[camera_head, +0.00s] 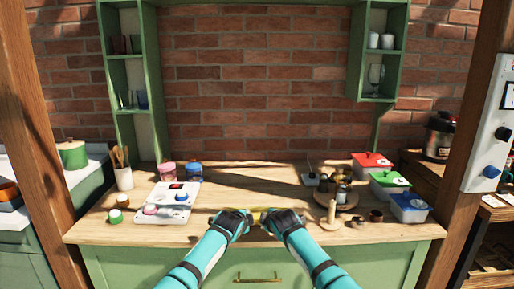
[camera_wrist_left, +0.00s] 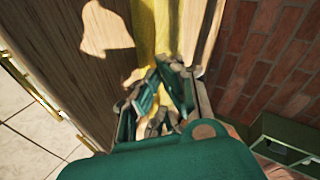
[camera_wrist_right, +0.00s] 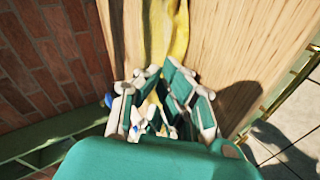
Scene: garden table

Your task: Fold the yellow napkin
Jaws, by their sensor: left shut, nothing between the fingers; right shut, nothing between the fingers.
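The yellow napkin (camera_head: 257,215) lies on the wooden counter, mostly hidden behind my two grippers in the head view. It shows as a long, narrow, creased yellow strip in the left wrist view (camera_wrist_left: 150,30) and the right wrist view (camera_wrist_right: 165,40). My left gripper (camera_head: 236,217) is shut and empty over the napkin's left part. My right gripper (camera_head: 280,216) is shut and empty over its right part. Both grippers are low and close to the cloth; whether the fingers touch it I cannot tell.
The wooden counter (camera_head: 258,182) is clear behind the grippers.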

